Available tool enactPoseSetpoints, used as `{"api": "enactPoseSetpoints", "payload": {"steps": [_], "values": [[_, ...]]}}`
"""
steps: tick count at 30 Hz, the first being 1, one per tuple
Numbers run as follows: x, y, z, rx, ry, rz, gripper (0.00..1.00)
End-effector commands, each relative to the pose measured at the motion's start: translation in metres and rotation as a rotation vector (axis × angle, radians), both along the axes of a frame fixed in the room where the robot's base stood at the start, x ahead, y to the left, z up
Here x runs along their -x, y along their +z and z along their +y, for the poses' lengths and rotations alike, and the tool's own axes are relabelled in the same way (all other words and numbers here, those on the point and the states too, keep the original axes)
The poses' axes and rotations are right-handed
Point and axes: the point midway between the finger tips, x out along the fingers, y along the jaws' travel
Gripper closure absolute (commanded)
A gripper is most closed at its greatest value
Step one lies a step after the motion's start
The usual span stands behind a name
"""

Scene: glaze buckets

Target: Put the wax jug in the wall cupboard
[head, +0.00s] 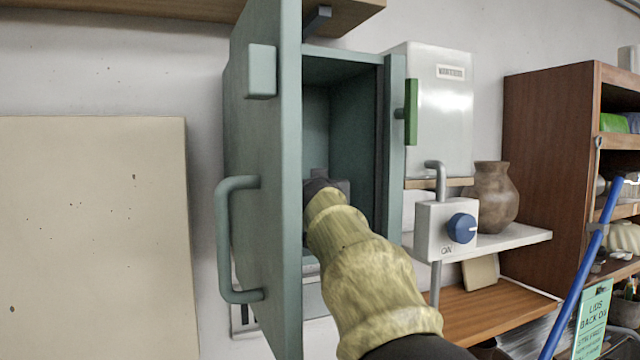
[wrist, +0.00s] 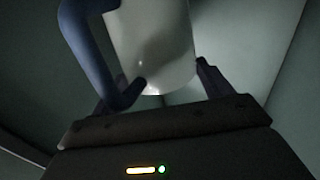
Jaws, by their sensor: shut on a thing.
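The wall cupboard (head: 394,140) is grey-green and open, with its door (head: 268,200) swung out toward me at the left. My arm reaches in past the door, and my gripper (head: 322,185) is inside the opening, mostly hidden by the arm. In the wrist view my gripper (wrist: 172,84) is shut on the wax jug (wrist: 152,40), a smooth white body with a dark blue handle (wrist: 88,55) at the left. The jug appears upright between the fingers, with grey-green walls around it. I cannot tell whether its base touches the shelf. The jug is hidden in the head view.
The open door stands close to my arm's left side. Right of the cupboard are a white box (head: 440,110), a control box with a blue knob (head: 461,228) and a brown vase (head: 492,198) on a shelf. A blue pole (head: 582,270) leans at the far right.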

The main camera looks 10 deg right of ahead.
Motion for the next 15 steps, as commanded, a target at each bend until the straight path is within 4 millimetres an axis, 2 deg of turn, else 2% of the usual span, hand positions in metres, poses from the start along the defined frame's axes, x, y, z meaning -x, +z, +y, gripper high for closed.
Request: {"api": "enactPoseSetpoints", "payload": {"steps": [9,10,13,15], "values": [[0.0006,-0.0003,-0.0028,0.000,-0.004,-0.002,0.87],[0.0000,-0.0017,-0.0027,0.000,-0.005,0.001,0.20],[0.0000,-0.0009,-0.0027,0.000,-0.005,0.001,0.00],[0.0001,-0.0008,-0.0027,0.000,-0.005,0.001,0.00]]}}
